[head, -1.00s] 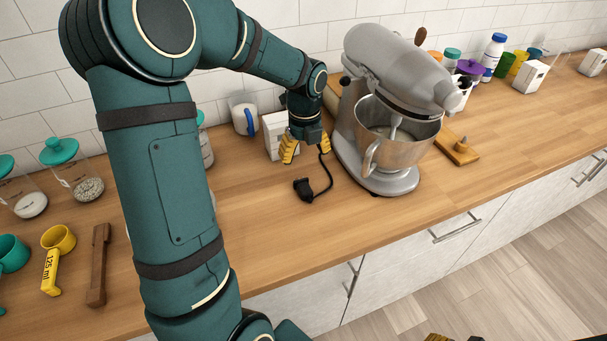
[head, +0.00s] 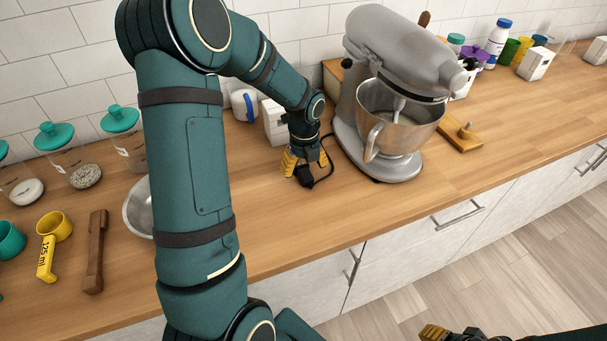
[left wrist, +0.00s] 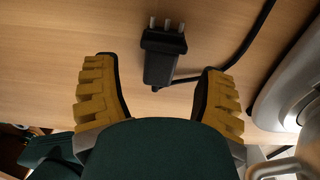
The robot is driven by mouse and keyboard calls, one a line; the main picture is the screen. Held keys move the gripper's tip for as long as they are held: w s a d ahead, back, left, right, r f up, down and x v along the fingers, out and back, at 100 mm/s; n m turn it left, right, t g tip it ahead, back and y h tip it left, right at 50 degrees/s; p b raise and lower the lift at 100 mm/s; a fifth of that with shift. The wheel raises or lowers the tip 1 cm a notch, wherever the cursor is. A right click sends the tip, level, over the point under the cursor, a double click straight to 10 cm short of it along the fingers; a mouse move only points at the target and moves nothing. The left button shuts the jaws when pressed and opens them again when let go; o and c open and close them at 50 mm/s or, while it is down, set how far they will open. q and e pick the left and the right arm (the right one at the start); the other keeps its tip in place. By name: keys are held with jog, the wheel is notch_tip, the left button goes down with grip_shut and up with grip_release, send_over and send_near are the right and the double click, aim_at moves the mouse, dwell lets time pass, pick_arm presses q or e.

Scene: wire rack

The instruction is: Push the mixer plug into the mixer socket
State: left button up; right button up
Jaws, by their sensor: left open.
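The mixer plug (head: 306,182) is black and lies on the wooden counter, partly hidden by my left gripper (head: 304,163). In the left wrist view the plug (left wrist: 162,58) has three metal pins pointing up in the picture. Its cord runs right towards the silver stand mixer (head: 398,50). My left gripper (left wrist: 160,72) is open, with a yellow finger on each side of the plug and gaps between. I cannot make out the mixer socket; a white box (head: 273,123) stands behind the gripper. My right gripper (head: 434,333) shows only partly at the bottom edge.
The mixer's metal bowl (head: 388,133) is close to the right of my left gripper. A wooden piece with a knob (head: 462,136) lies right of it. Jars, a yellow cup (head: 54,226) and a metal bowl (head: 136,212) are at left.

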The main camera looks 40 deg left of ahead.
aim_at(304, 172)
pick_arm(q)
notch_tip(304, 172, down, 3)
jog(key=shift+a+f, duration=0.1)
grip_shut()
dwell(0.3)
notch_tip(304, 172, up, 9)
jog(key=shift+f+p, duration=0.1)
jog(key=shift+p, duration=0.6)
jog(key=shift+w+a+r, duration=0.15)
jog(key=shift+r, duration=0.15)
jog(key=a, duration=0.1)
jog(key=w+a+f, duration=0.1)
jog(key=a+f+p, duration=0.1)
jog(key=shift+w, duration=0.25)
jog(key=shift+d, duration=0.1)
